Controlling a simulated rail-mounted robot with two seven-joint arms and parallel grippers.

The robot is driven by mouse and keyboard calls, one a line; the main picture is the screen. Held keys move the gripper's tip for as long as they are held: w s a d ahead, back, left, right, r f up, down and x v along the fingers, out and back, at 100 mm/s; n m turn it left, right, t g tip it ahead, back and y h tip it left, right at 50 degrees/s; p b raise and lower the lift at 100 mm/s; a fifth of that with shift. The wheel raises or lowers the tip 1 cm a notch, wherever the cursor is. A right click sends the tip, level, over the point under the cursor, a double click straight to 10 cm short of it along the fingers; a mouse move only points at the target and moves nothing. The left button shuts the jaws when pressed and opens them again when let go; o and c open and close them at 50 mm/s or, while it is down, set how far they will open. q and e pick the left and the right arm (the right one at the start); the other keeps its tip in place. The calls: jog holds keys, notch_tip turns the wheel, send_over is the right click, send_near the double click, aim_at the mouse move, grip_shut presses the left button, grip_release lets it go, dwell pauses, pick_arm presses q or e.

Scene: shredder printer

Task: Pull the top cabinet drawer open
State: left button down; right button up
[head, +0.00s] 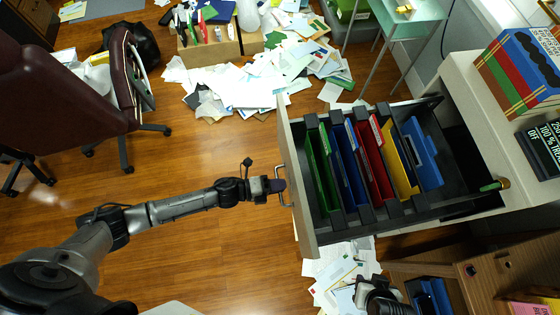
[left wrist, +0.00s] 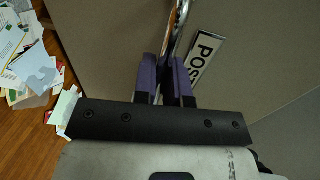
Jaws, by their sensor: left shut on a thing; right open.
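The top cabinet drawer (head: 298,215) is pulled well out of the white cabinet (head: 478,105) in the head view. Hanging files in green, blue, red and yellow show inside it. Its metal handle (head: 284,186) is on the front panel's left side. My left gripper (head: 279,186) is shut on this handle. In the left wrist view, the purple fingers (left wrist: 167,80) close around the shiny handle bar (left wrist: 178,25), beside a white label (left wrist: 204,52). My right gripper (head: 378,298) is at the bottom edge, below the drawer, open and partly cut off.
Papers (head: 245,82) litter the floor above the drawer, with more papers (head: 335,268) below it. A wooden desk (head: 470,270) stands at lower right. A maroon chair (head: 130,75) is at upper left. The wooden floor left of the drawer is mostly clear around my left arm.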

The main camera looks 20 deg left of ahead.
pick_arm(q)
jog(key=shift+s+a, duration=0.1)
dwell(0.3)
jog(key=c, duration=1.2)
grip_release()
jog(key=v, duration=1.4)
